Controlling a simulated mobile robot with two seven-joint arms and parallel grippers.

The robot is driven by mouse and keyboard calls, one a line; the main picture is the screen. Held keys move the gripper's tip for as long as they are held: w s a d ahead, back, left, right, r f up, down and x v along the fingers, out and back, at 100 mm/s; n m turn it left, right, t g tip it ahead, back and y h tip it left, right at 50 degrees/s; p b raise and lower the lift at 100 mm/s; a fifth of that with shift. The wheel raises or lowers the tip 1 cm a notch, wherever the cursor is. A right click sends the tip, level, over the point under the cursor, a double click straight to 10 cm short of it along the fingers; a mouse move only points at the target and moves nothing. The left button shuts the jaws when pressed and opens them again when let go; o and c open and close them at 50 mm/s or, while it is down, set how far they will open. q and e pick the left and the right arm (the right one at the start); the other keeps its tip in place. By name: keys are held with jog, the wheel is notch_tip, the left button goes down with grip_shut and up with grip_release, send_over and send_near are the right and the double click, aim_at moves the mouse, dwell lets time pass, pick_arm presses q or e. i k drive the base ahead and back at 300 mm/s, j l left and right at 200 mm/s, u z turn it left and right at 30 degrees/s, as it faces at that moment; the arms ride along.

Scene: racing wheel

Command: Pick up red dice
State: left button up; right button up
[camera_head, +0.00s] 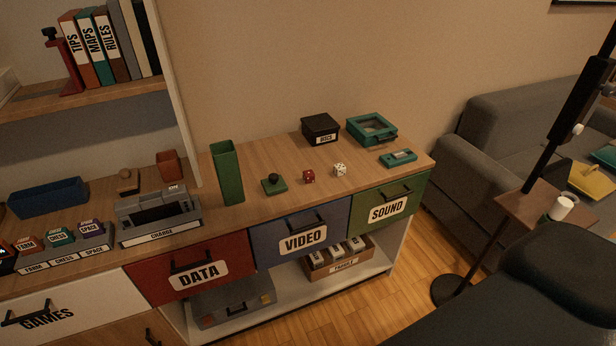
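The red dice (309,177) is a small red cube with pale pips. It rests on the wooden top of the cabinet (262,196), between a green joystick-like piece on its left and a white dice (339,169) on its right. Nothing touches it. Neither of my grippers shows in the head view.
A tall green bin (227,172) and the green joystick piece (274,184) stand left of the dice. A black box (320,129), a teal case (372,129) and a teal device (398,158) lie behind and right. Drawers are below; a grey sofa (500,125) is right.

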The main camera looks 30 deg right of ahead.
aim_at(309, 176)
jog(key=i+l+z, duration=0.25)
jog(key=z, duration=0.15)
jog(key=i+l+z, duration=0.1)
jog(key=i+z, duration=0.75)
